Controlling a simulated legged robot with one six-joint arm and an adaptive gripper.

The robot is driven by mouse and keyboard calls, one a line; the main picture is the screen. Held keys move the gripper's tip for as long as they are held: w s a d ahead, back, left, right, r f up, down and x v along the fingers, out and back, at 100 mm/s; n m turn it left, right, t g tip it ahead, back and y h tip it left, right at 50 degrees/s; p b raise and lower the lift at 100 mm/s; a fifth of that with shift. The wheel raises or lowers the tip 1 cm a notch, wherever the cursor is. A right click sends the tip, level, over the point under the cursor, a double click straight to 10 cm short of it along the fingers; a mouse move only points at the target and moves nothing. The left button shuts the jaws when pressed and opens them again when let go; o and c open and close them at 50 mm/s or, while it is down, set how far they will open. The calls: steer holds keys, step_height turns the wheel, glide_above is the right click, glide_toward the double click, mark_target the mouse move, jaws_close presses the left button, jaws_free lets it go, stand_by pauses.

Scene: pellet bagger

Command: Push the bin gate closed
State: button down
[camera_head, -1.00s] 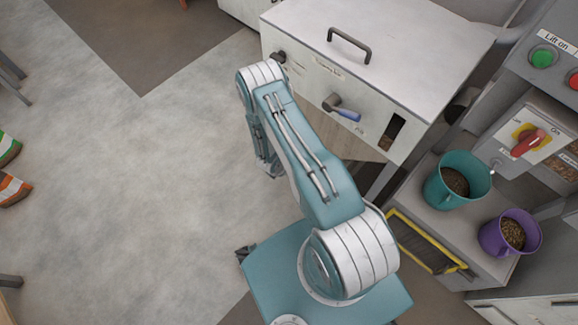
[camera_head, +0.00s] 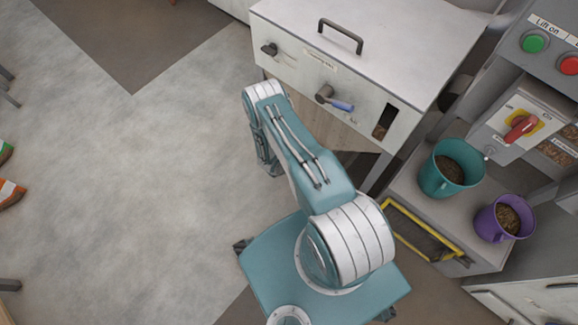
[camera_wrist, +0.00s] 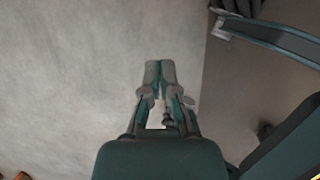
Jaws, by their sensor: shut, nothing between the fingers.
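A white bin (camera_head: 300,62) with a grey lid handle stands at the top centre of the head view. A dark lever with a blue grip (camera_head: 340,105) sits on its front, pointing right and slightly down. I cannot tell for sure which part is the gate. A narrow slot window (camera_head: 384,122) at the bin's right end shows brown pellets. My gripper (camera_wrist: 160,68) is shut and empty over the pale floor in the wrist view.
A dark knob (camera_head: 270,49) is at the bin's left. A teal bucket (camera_head: 434,180) and a purple bucket (camera_head: 489,222), both holding pellets, stand on the right shelf above a yellow-edged frame (camera_head: 400,234). A red-handled switch (camera_head: 520,127) is behind.

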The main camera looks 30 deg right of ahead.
steer(key=d+f, duration=0.1)
steer(key=w+d+f, duration=0.1)
steer(key=d, duration=0.1)
steer(key=d+f, duration=0.1)
steer(key=shift+w+d, duration=0.2)
steer(key=shift+w, duration=0.1)
steer(key=shift+d, duration=0.1)
